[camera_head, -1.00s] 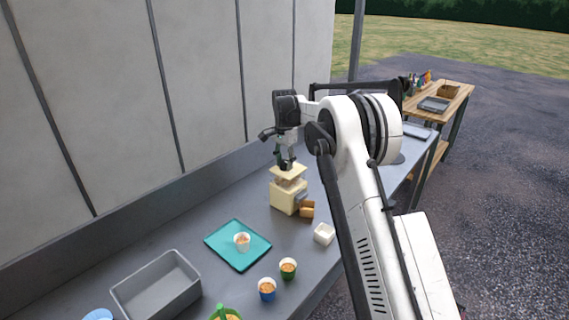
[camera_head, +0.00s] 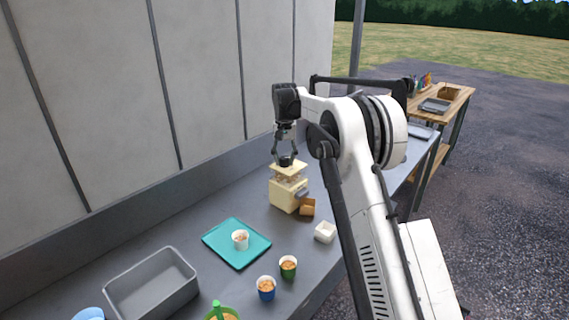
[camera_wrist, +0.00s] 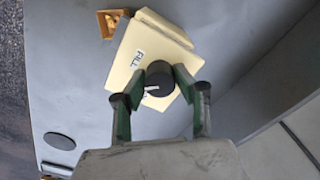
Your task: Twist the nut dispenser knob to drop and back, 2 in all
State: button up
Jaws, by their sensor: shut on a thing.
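The nut dispenser (camera_head: 287,193) is a cream box with a flat lid, standing on the grey counter. In the wrist view the green-padded fingers (camera_wrist: 154,90) touch the knob from both sides. A small orange-brown box (camera_head: 307,207) is at the dispenser's front; it also shows in the wrist view (camera_wrist: 112,22). The inside of the dispenser is mostly hidden.
A white dish (camera_head: 325,232), green cup (camera_head: 288,267) and blue cup (camera_head: 266,288) stand along the counter's front. A grey bin (camera_head: 118,290) is at left. The wall runs behind the counter.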

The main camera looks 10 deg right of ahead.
aim_at(284, 158)
jog(key=n+b, duration=0.1)
jog(key=n, duration=0.4)
jog(key=shift+n+b, duration=0.7)
jog(key=shift+n, duration=1.8)
jog(key=o, duration=1.1)
jog(key=shift+r, duration=0.1)
notch_tip(284, 158, up, 12)
jog(key=shift+f, duration=0.1)
